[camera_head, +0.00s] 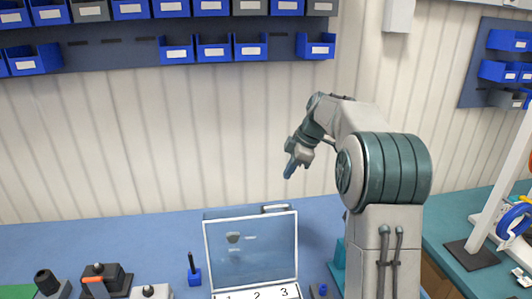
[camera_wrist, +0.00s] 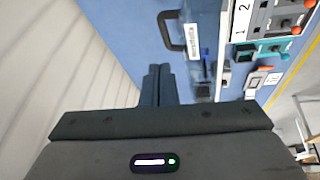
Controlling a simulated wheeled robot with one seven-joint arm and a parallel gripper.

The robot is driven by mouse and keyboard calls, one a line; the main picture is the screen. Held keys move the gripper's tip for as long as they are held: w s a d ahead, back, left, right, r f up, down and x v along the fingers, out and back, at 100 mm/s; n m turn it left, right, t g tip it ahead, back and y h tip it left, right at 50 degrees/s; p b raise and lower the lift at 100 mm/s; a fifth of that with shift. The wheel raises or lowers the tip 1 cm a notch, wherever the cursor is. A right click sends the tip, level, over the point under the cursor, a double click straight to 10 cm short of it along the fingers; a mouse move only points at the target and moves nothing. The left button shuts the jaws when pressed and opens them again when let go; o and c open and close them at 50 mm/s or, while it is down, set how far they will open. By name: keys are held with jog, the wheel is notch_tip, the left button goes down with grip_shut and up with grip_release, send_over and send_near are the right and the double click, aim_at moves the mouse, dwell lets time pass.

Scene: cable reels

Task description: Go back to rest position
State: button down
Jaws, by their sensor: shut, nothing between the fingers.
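My gripper (camera_head: 291,168) is in the air above the back of the blue table (camera_head: 120,237), in front of the pale ribbed wall. Its fingers point down and to the left, and they are shut with nothing between them. In the wrist view the two dark fingers (camera_wrist: 157,84) lie side by side over the blue table. A case with a clear raised lid (camera_head: 251,250) stands on the table below and left of my gripper, apart from it. The case's dark handle (camera_wrist: 172,31) shows in the wrist view.
Blue bins (camera_head: 213,48) hang on the wall above. A small blue holder with a dark tool (camera_head: 193,276) stands left of the case, and control boxes (camera_head: 105,278) stand at the front left. A white reel stand (camera_head: 483,248) is on the right table. The air around my gripper is clear.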

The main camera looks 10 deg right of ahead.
jog(key=s+a+f+m+t+h+b, duration=0.1)
jog(key=s+a+m+h+b, duration=0.2)
jog(key=s+m, duration=1.15)
jog(key=s+f+m+b, duration=0.1)
jog(key=s+f, duration=0.3)
jog(key=s, duration=0.6)
jog(key=s+f+b, duration=0.1)
jog(key=s+f, duration=0.3)
jog(key=s, duration=0.6)
jog(key=shift+s+a+f+m+t+h+b, duration=0.2)
jog(key=shift+s+f+m+t+h+b, duration=0.05)
jog(key=shift+f+m+t+h+b, duration=0.15)
